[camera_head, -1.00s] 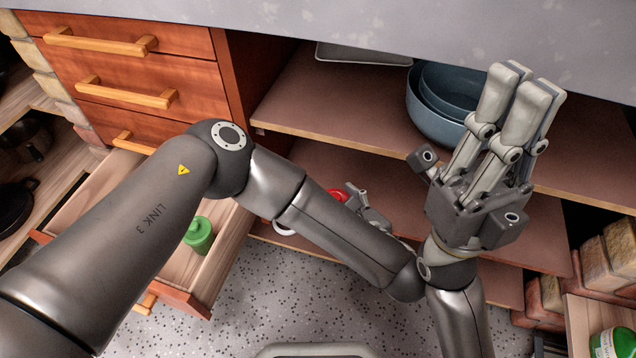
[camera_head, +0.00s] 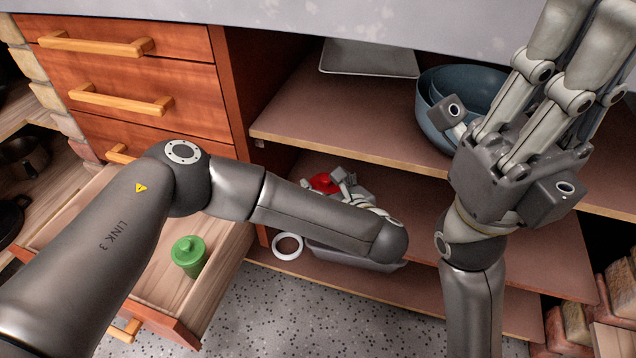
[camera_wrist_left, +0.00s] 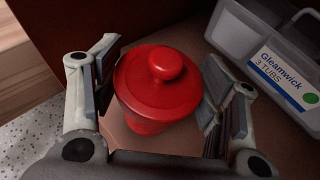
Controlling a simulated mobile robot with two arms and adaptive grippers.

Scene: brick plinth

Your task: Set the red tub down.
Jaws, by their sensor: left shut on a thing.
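The red tub (camera_wrist_left: 158,83), with a round lidded top and knob, is between the fingers of my left gripper (camera_wrist_left: 160,100), which is shut on it. In the head view the red tub (camera_head: 323,183) shows in part at the lower shelf, behind my left arm and beside my left gripper (camera_head: 345,185). It looks upright; whether its base touches the shelf is hidden. My right gripper (camera_head: 585,55) is raised at the right with its fingers upward, holding nothing visible; how far it is open is unclear.
A grey caddy (camera_wrist_left: 238,30) labelled "Gleamwick 3 TUBS" stands close by on the right. A white ring (camera_head: 287,246) lies near the shelf's front edge. A green tub (camera_head: 188,256) stands in the open drawer (camera_head: 150,290). Blue bowls (camera_head: 432,120) sit on the upper shelf (camera_head: 330,110).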

